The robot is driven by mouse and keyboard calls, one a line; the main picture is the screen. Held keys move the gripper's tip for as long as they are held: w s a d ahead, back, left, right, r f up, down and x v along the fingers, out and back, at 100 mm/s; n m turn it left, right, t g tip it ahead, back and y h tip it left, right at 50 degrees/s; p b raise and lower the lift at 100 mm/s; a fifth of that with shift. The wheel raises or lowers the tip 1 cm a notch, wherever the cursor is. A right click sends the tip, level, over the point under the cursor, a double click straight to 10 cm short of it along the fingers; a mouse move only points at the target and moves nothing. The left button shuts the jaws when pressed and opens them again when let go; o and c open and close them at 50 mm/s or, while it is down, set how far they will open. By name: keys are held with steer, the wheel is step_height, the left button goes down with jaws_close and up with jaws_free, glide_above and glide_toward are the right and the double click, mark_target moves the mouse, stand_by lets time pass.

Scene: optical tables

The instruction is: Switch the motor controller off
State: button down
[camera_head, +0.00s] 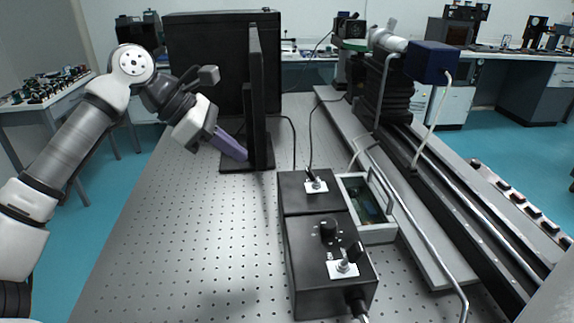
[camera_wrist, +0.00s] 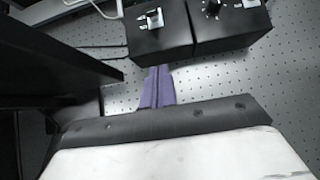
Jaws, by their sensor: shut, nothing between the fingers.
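Two black control boxes stand end to end on the perforated table. The front box (camera_head: 305,262) has a round knob (camera_head: 328,229) and a lever switch on a white plate (camera_head: 343,264). The rear box (camera_head: 297,194) has a smaller switch on a white plate (camera_head: 316,186). I see no label saying which is the motor controller. In the wrist view the rear box (camera_wrist: 165,42) is at top centre and the front box (camera_wrist: 225,35) is to its right. My gripper (camera_head: 240,153) has purple fingers, shut and empty, beside the black monitor and apart from both boxes; its tips (camera_wrist: 158,72) point toward the rear box.
A thin upright black monitor (camera_head: 262,95) on a flat base stands right by my gripper. An open grey box (camera_head: 380,231) sits right of the control boxes, with a long rail (camera_head: 450,190) beyond. Cables run behind the boxes. The table's left front (camera_head: 190,250) is clear.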

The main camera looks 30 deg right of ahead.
mark_target(308, 168)
steer(key=p+x, duration=0.1)
steer(key=x, duration=0.8)
steer(key=shift+d+f+p, duration=0.1)
steer(key=shift+f+p, duration=0.05)
steer(key=shift+p, duration=0.2)
steer(key=d, duration=0.1)
steer(key=s+d+r+p, duration=0.1)
steer(key=shift+s+d+r, duration=0.1)
steer(key=shift+s+d, duration=0.1)
steer(key=shift+d, duration=0.2)
steer(key=shift+s+d+r, duration=0.1)
steer(key=shift+s+d, duration=0.05)
steer(key=shift+d, duration=0.2)
steer(key=shift+s+d+r+t+y+p, duration=0.15)
steer(key=shift+d+r+t+y+p, duration=0.3)
steer(key=shift+y, duration=0.45)
steer(key=shift+s+d+r+t+y, duration=0.2)
steer(key=shift+r+t+y, duration=0.1)
steer(key=shift+y, duration=0.3)
steer(key=shift+s+d+r+b, duration=0.2)
steer(key=shift+s+d+r, duration=0.05)
steer(key=shift+d, duration=0.25)
steer(key=shift+s+d+r+b, duration=0.2)
steer(key=shift+d+r, duration=0.05)
steer(key=shift+d, duration=0.2)
steer(key=shift+r, duration=0.15)
